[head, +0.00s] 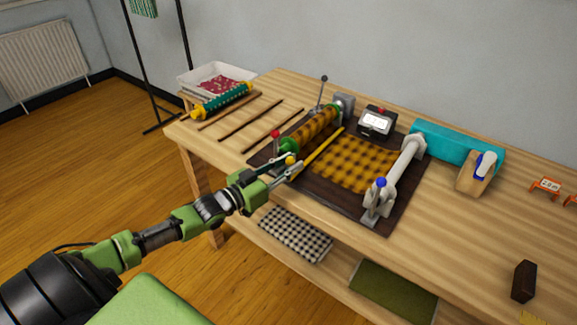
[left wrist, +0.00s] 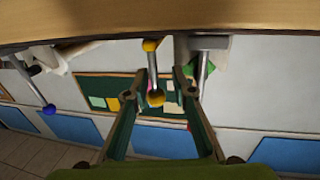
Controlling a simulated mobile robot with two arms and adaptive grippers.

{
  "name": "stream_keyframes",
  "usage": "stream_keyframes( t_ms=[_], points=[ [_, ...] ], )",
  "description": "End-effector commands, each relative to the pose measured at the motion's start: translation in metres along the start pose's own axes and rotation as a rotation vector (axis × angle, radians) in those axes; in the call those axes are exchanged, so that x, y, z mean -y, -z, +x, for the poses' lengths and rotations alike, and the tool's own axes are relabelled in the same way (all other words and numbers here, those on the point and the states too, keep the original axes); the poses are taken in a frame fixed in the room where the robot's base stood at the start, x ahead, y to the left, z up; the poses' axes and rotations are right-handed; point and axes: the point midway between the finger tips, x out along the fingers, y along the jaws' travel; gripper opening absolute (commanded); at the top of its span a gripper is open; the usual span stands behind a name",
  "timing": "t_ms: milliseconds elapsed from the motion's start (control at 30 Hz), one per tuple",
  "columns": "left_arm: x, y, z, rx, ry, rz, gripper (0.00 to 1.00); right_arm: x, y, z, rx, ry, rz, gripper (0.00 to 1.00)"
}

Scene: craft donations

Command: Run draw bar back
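The draw bar (head: 324,148) is a yellow bar lying across the near roller side of the dark machine bed (head: 345,204), over yellow-and-brown checked cloth (head: 357,166). A yellow knob shows at its near end. In the left wrist view a grey handle (left wrist: 153,70) has a yellow ball at each end. My left gripper (head: 283,171) is at the machine's front edge, beside this knob. Its fingers also show in the left wrist view (left wrist: 160,94), spread apart, with the lower yellow ball between them and a gap on each side. My right gripper is not in view.
A cloth roller (head: 312,129) with a red-knobbed lever stands left of the bed. A grey roller (head: 405,160) with a blue knob stands right. Behind are a meter box (head: 376,122) and a teal roll (head: 455,147). Loose rods (head: 250,119) lie left. The table's front right is mostly clear.

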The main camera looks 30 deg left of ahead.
Motion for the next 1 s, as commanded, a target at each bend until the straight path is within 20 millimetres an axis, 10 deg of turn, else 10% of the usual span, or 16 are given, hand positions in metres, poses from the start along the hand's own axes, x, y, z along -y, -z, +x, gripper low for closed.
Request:
stream_keyframes(
  t_ms=[433,1000],
  points=[
    [-0.001,-0.004,-0.011,0.006,0.0,-0.002,0.23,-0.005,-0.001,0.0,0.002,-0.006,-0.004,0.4],
    [-0.001,-0.003,-0.092,0.006,-0.001,-0.001,0.23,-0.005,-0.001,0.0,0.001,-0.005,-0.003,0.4]
  ],
)
